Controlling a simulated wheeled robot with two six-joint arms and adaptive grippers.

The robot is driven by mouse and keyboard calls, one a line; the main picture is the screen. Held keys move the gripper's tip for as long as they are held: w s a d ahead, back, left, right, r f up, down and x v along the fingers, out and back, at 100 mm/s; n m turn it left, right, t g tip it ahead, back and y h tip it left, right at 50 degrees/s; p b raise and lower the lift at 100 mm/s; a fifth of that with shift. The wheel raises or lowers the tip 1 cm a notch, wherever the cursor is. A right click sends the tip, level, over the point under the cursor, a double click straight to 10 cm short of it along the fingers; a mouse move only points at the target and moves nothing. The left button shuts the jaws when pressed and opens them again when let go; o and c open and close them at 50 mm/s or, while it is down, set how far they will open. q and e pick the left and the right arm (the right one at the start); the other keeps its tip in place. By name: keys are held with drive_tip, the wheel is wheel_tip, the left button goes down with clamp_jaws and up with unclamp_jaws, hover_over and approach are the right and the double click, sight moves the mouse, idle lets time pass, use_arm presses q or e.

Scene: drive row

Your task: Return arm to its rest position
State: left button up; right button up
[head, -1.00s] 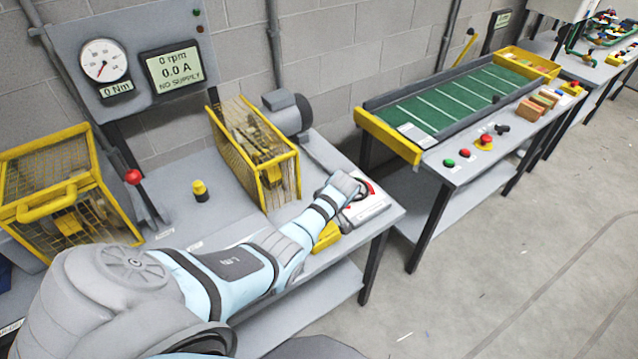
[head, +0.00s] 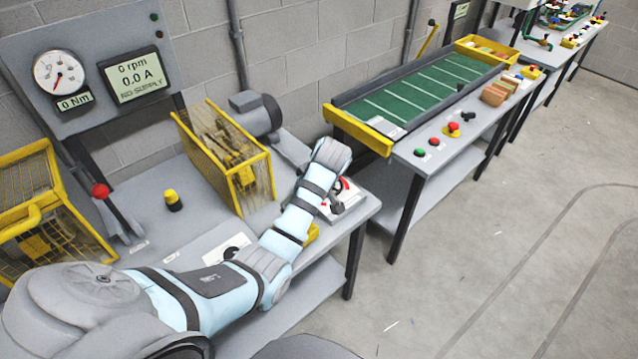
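My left arm comes in from the lower left and reaches across the grey bench (head: 210,215). Its wrist is raised above the bench's right end. The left gripper (head: 336,204) points down below the wrist, mostly hidden and small, beside the white panel with a red and black switch (head: 347,192). I cannot tell whether its fingers are open or shut, and nothing is clearly seen in it. My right gripper is not in view.
A yellow guard cage (head: 228,158) and a motor (head: 258,115) stand behind the arm. A red-knobbed lever (head: 101,191) and a yellow-topped button (head: 172,201) are left. A second bench with a green belt (head: 425,95) stands right.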

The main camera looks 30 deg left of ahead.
use_arm(q)
drive_tip(key=s+d+f+m+t+h, duration=0.1)
drive_tip(key=s+d+f+m, duration=0.1)
drive_tip(key=s+f+m, duration=0.35)
drive_tip(key=s+d+f+m, duration=0.1)
drive_tip(key=s+f+m, duration=0.2)
drive_tip(key=s, duration=0.5)
drive_tip(key=s+d+r+m+t+h, duration=0.1)
drive_tip(key=s+d+m, duration=0.25)
drive_tip(key=s, duration=0.35)
drive_tip(key=s+d+r+m+t+h, duration=0.1)
drive_tip(key=s+d+m, duration=0.1)
drive_tip(key=s+m, duration=0.35)
wheel_tip(320, 180, down, 22)
drive_tip(key=s+a+f+n+g+b, duration=0.1)
drive_tip(key=s+a+n+g+b, duration=0.1)
drive_tip(key=s+b, duration=0.1)
drive_tip(key=s+f+g+b, duration=0.1)
drive_tip(key=s+f+b, duration=0.1)
drive_tip(key=s+f, duration=1.1)
drive_tip(key=shift+s+a+f, duration=0.2)
drive_tip(key=shift+a, duration=0.25)
